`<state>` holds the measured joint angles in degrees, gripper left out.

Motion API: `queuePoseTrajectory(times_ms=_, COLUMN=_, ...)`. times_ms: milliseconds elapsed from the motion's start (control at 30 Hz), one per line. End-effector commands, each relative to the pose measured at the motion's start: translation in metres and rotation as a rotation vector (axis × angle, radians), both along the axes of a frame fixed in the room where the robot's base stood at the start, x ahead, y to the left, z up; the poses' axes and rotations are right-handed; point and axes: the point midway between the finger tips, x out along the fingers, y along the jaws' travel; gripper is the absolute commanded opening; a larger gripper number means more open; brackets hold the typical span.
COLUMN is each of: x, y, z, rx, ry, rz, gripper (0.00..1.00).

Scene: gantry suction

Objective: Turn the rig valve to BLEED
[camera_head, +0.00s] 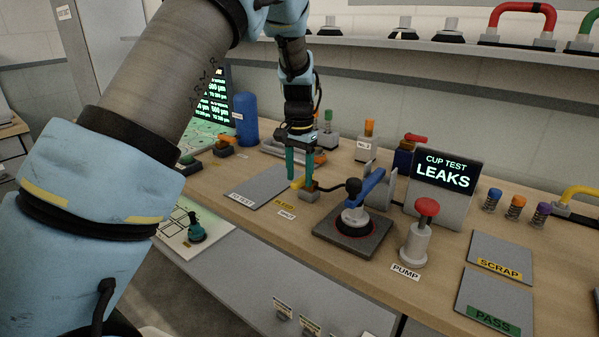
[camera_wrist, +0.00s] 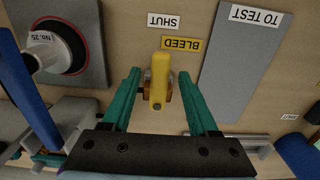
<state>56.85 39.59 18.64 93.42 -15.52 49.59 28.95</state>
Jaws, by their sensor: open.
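The rig valve has a yellow lever (camera_wrist: 160,78) on a brass-coloured body, seen in the wrist view and small in the head view (camera_head: 297,184). The lever points toward the yellow BLEED label (camera_wrist: 182,43) and the white SHUT label (camera_wrist: 163,21); I cannot tell which one it is set to. My gripper (camera_wrist: 159,74) is open, pointing down, with one green finger on each side of the lever and visible gaps. In the head view my gripper (camera_head: 300,182) is over the valve and hides part of it.
A suction cup rig with a blue arm (camera_head: 370,186) stands on a dark plate right of the valve. A red-topped pump (camera_head: 420,232) and a screen (camera_head: 446,180) reading "CUP TEST LEAKS" are farther right. A grey TO TEST pad (camera_head: 265,187) lies left, bare.

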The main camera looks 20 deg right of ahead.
Motion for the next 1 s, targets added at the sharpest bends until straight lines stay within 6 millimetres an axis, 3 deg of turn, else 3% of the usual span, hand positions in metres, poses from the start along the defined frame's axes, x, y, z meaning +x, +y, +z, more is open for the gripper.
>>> queuePoseTrajectory(times_ms=300, x=0.0, y=0.0, z=-0.0026, rx=-0.001, ry=0.0, rz=0.001, gripper=0.6)
queuePoseTrajectory(times_ms=833, x=0.0, y=-0.0001, z=-0.0023, rx=-0.001, ry=0.0, rz=0.001, gripper=0.0)
queuePoseTrajectory(times_ms=1000, x=0.0, y=-0.0001, z=-0.0022, rx=-0.001, ry=0.0, rz=0.001, gripper=0.0)
